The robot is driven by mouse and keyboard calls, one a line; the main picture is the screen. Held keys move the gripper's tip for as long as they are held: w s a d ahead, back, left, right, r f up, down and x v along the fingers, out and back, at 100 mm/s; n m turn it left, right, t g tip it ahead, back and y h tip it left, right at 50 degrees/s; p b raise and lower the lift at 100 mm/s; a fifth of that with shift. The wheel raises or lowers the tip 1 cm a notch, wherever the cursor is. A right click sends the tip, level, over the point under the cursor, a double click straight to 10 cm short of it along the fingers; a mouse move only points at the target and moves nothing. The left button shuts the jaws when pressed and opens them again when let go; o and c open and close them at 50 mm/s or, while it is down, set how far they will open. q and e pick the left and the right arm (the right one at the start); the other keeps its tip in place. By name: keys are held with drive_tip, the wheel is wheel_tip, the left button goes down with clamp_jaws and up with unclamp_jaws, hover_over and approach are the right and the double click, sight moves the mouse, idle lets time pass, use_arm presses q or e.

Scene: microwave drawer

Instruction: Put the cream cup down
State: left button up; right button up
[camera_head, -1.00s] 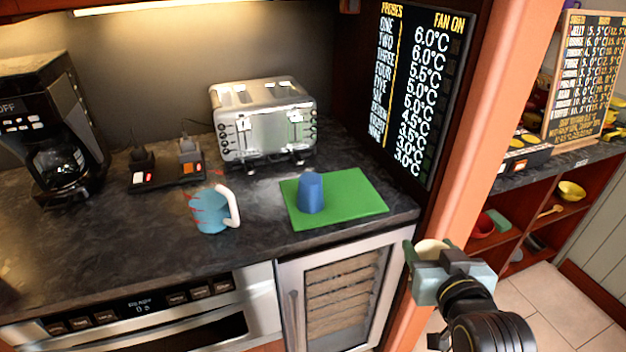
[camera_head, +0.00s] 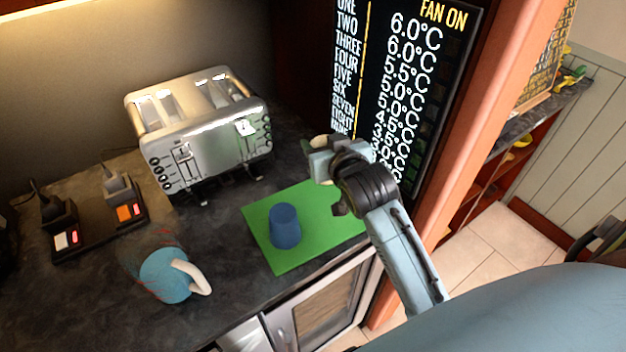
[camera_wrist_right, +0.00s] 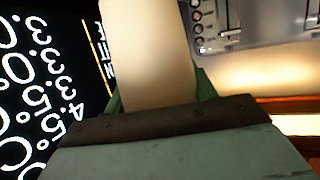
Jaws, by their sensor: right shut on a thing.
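My right gripper (camera_head: 318,162) is above the back right part of the green mat (camera_head: 265,247), beside the dark menu board. In the right wrist view the gripper (camera_wrist_right: 160,95) is shut on the cream cup (camera_wrist_right: 158,55), with a green finger on either side of it. In the head view the cup is mostly hidden behind the gripper. A blue cup (camera_head: 285,227) stands on the left part of the mat, apart from the gripper. My left gripper is not in view.
A silver toaster (camera_head: 200,130) stands behind the mat. A blue mug with a white handle (camera_head: 165,275) is to the left. The temperature board (camera_head: 400,90) rises close behind my gripper. The mat's right part looks clear, though my arm partly covers it.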

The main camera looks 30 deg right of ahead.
drive_tip(key=f, duration=0.3)
drive_tip(key=f+b, duration=0.1)
drive_tip(key=f, duration=0.1)
drive_tip(key=shift+s+d+f, duration=0.1)
drive_tip(key=shift+s+f, duration=0.1)
drive_tip(key=shift+s, duration=0.1)
drive_tip(key=shift+f, duration=0.35)
wheel_tip(320, 180, down, 4)
drive_tip(key=shift+r, duration=0.2)
drive_tip(key=shift+w, duration=0.1)
drive_tip(key=shift+f, duration=0.15)
drive_tip(key=o, duration=1.1)
drive_tip(key=shift+c, duration=0.2)
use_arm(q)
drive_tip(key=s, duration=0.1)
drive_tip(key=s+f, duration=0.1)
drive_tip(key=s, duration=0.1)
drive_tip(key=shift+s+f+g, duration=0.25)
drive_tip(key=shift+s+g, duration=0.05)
